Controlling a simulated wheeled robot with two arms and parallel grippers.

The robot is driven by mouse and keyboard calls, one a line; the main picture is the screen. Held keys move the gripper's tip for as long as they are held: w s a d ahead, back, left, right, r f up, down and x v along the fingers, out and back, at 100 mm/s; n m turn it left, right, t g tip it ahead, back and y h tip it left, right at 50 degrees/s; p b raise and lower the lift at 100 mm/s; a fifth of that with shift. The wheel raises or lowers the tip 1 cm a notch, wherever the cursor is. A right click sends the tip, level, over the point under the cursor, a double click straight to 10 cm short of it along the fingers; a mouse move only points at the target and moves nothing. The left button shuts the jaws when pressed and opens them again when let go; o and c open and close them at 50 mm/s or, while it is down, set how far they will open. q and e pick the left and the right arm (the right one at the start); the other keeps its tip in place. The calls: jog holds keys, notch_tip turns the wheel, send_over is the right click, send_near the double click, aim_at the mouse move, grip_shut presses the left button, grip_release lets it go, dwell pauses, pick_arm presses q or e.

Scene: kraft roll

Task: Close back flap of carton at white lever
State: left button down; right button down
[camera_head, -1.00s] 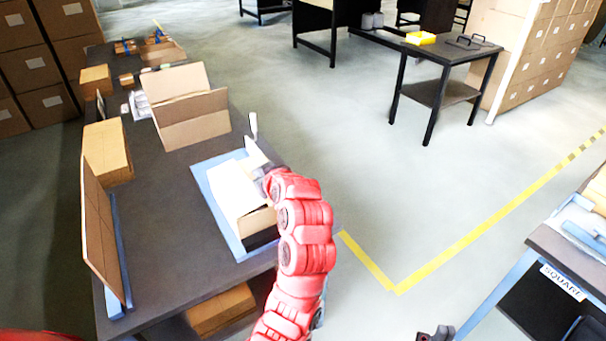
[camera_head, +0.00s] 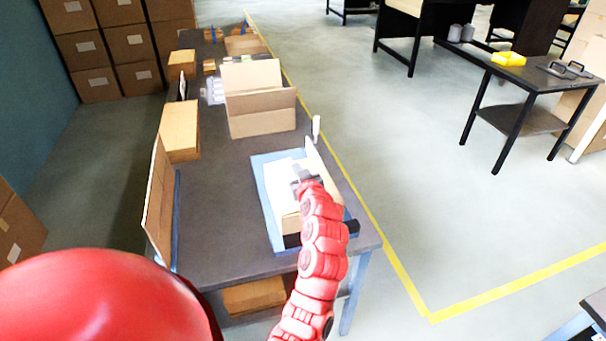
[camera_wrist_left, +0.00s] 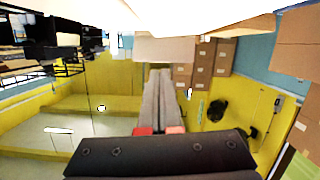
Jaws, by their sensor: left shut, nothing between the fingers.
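The carton (camera_head: 291,222) sits on a blue board (camera_head: 262,185) at the right edge of the dark table. Its top looks white, and a tan flap (camera_head: 322,165) stands up along its right side. The white lever (camera_head: 316,128) stands upright just behind it. My left gripper (camera_head: 299,170) is over the carton's top, left of the standing flap, and hides part of the carton. In the left wrist view, the fingers (camera_wrist_left: 160,75) are together and empty, with a pale panel (camera_wrist_left: 165,48) beyond their tips. I cannot tell whether they touch the carton. My right gripper is out of view.
A larger open carton (camera_head: 262,121) stands behind on the same table (camera_head: 220,225). A tan box (camera_head: 180,130) and an upright brown panel (camera_head: 157,205) are on the left. A yellow floor line (camera_head: 390,255) runs along open floor to the right.

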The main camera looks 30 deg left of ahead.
aim_at(286, 184)
pick_arm(q)
jog(key=shift+w+d+f, duration=0.1)
jog(key=shift+d+f, duration=0.05)
jog(key=shift+f, duration=0.85)
jog(key=shift+d+f, duration=0.1)
jog(key=shift+f, duration=0.85)
jog(key=f+b, duration=0.1)
jog(key=b, duration=0.1)
jog(key=f+m+b, duration=0.1)
jog(key=b, duration=0.1)
jog(key=shift+w+d+f, duration=0.15)
jog(key=shift+d, duration=0.05)
jog(key=shift+b, duration=0.3)
jog(key=shift+g, duration=0.3)
